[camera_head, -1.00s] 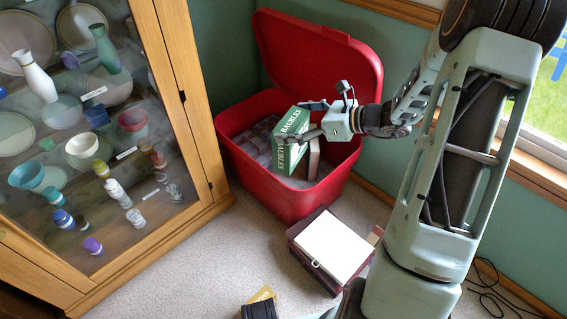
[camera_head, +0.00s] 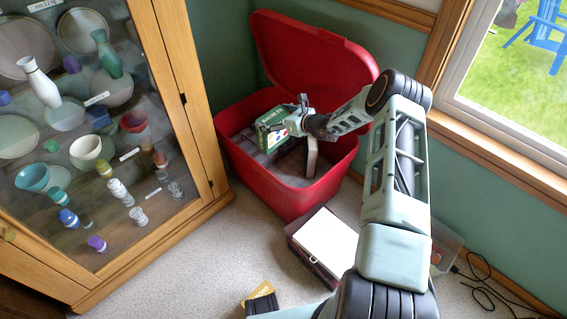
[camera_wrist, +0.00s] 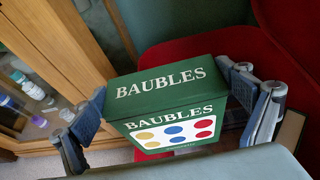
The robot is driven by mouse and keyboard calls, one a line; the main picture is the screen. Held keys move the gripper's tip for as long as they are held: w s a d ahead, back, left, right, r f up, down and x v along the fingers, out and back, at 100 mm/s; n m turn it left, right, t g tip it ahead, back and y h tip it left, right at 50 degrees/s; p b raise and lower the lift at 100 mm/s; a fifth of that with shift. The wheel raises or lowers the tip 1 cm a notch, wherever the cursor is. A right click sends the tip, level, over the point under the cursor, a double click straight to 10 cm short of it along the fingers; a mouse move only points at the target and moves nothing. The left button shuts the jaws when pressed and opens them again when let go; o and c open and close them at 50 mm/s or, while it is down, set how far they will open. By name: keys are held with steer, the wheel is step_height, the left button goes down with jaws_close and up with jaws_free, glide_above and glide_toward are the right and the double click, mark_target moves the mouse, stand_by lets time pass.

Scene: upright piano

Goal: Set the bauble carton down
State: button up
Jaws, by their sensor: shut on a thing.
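The bauble carton (camera_head: 267,138) is a green box lettered BAUBLES, with coloured dots on a white panel. In the head view it is over the open red tote, towards its back left; I cannot tell whether it touches the contents. My gripper (camera_head: 287,124) is shut on the carton. In the wrist view the carton (camera_wrist: 163,93) sits between the two fingers of my gripper (camera_wrist: 165,87), one at each side. The head view hides part of the carton behind my gripper.
The red tote (camera_head: 272,190) has its lid (camera_head: 310,60) raised behind it and holds grey contents and an upright pale item (camera_head: 312,157). A glass cabinet (camera_head: 190,130) stands close at left. A white-topped box (camera_head: 325,243) lies on the carpet in front.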

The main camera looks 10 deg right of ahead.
mark_target(273, 149)
step_height(273, 149, down, 22)
steer(key=b, duration=0.9)
steer(key=shift+w+f, duration=0.25)
steer(key=shift+w, duration=0.2)
steer(key=shift+f, duration=0.65)
steer(key=o, duration=1.6)
steer(key=shift+r, duration=0.1)
